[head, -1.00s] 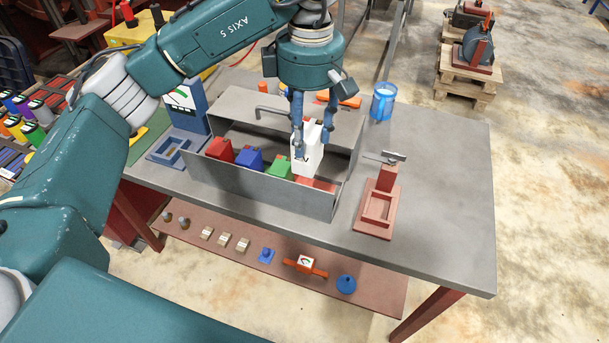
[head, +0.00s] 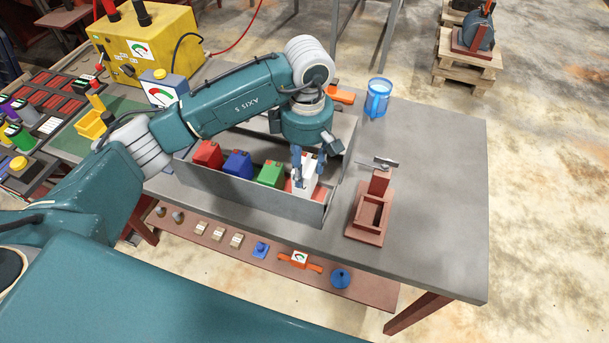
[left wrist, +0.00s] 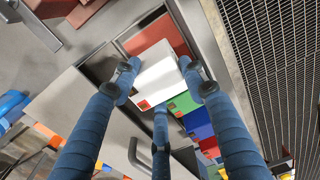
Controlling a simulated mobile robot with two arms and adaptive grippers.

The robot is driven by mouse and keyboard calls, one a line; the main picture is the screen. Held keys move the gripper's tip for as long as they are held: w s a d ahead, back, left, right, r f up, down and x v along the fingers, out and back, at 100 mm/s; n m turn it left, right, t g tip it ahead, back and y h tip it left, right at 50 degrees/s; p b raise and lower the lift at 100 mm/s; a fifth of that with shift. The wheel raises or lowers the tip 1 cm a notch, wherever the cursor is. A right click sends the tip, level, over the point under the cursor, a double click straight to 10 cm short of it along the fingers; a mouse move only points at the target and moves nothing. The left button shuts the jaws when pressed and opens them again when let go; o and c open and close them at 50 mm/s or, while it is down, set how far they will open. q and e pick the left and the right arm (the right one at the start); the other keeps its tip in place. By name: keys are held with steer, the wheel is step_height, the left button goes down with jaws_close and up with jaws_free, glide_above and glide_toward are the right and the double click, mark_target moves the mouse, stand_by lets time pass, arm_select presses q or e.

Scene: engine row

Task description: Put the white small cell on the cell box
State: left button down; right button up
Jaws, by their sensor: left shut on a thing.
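The white small cell (head: 305,178) is held upright by my left gripper (head: 308,170), low in the right end of the grey cell box (head: 250,194). A red surface shows beside its base; I cannot tell whether the cell touches the floor there. In the left wrist view the white cell (left wrist: 165,75) sits between the blue fingers, with a red pad (left wrist: 165,35) beyond it. A red cell (head: 207,155), a blue cell (head: 238,164) and a green cell (head: 271,173) stand in a row to its left in the box. My right gripper is not in view.
A red-brown fixture with a clamp (head: 370,215) stands right of the box. A blue mug (head: 378,98) stands behind. The table's right side (head: 440,200) is clear. Small parts lie on the lower shelf (head: 200,250).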

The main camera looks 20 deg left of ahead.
arm_select(q)
steer(key=shift+f, duration=0.6)
step_height(320, 180, down, 4)
steer(key=shift+r+p, duration=0.2)
steer(key=shift+p, duration=0.55)
steer(key=shift+f, duration=0.4)
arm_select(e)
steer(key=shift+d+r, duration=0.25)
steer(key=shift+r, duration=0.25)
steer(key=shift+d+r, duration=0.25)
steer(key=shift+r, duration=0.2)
arm_select(q)
steer(key=c, duration=1.3)
jaws_free()
steer(key=shift+f, duration=0.1)
steer(key=shift+o, duration=0.2)
steer(key=shift+s, duration=0.1)
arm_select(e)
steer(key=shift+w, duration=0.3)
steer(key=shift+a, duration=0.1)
